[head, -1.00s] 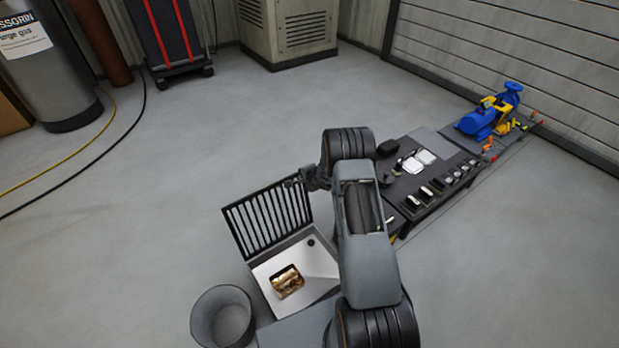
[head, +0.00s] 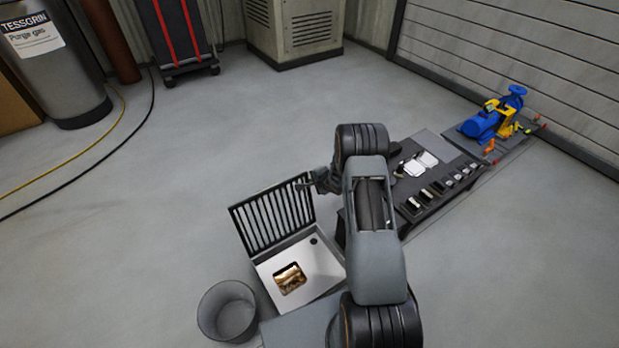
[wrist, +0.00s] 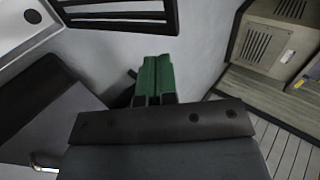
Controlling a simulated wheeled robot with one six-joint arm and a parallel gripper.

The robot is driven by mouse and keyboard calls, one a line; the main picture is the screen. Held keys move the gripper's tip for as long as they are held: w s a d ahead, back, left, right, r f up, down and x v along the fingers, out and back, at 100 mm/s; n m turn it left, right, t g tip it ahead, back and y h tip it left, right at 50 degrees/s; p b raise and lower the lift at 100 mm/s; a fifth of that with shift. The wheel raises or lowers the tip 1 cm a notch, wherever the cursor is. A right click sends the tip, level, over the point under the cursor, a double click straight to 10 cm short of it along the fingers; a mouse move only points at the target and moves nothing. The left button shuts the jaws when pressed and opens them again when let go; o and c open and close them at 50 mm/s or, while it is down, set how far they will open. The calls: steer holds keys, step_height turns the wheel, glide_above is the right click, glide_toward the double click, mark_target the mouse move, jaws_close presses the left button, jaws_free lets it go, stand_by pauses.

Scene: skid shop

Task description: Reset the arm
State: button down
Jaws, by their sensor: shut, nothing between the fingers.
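My arm rises in front of the head camera, bent over between the slatted-lid box and the dark bench. In the head view my gripper (head: 316,182) is small and dark, in front of the upper right corner of the slatted lid, and its fingers are hard to make out there. In the wrist view my gripper (wrist: 153,78) shows two green fingers side by side, touching, with nothing between them. Bare grey floor shows beyond the fingertips.
A white box (head: 327,268) with a raised slatted lid (head: 273,219) holds a brass-coloured piece (head: 290,279). A grey bin (head: 227,311) stands beside it. A dark bench (head: 452,191) carries several small parts. A blue pump (head: 480,126) stands behind it.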

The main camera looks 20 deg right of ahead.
steer(key=s+d+r+n+g+h+p, duration=0.2)
steer(key=s+r+n+g, duration=0.15)
steer(key=s, duration=0.35)
steer(key=s+d+r+n+g+h+p, duration=0.1)
steer(key=s+r+n+g+h+p, duration=0.1)
steer(key=s+r+n+p, duration=0.25)
steer(key=s+a+r+n+p, duration=0.2)
steer(key=s+a+r+p, duration=0.3)
steer(key=r, duration=1.1)
steer(key=s+a+r+n+y+p, duration=0.1)
steer(key=s+a+r+n+p, duration=0.2)
steer(key=r, duration=1.3)
steer(key=s+a+r+n+y+p, duration=0.1)
steer(key=s+a+r+n+p, duration=0.2)
steer(key=s+a+r+p, duration=0.4)
steer(key=s+p+v, duration=0.1)
steer(key=p+v, duration=0.2)
steer(key=v, duration=0.7)
steer(key=shift+s+a+p, duration=0.3)
steer(key=shift+s+p, duration=0.05)
steer(key=shift+s, duration=0.05)
steer(key=shift+f+g, duration=0.2)
steer(key=shift+g, duration=0.05)
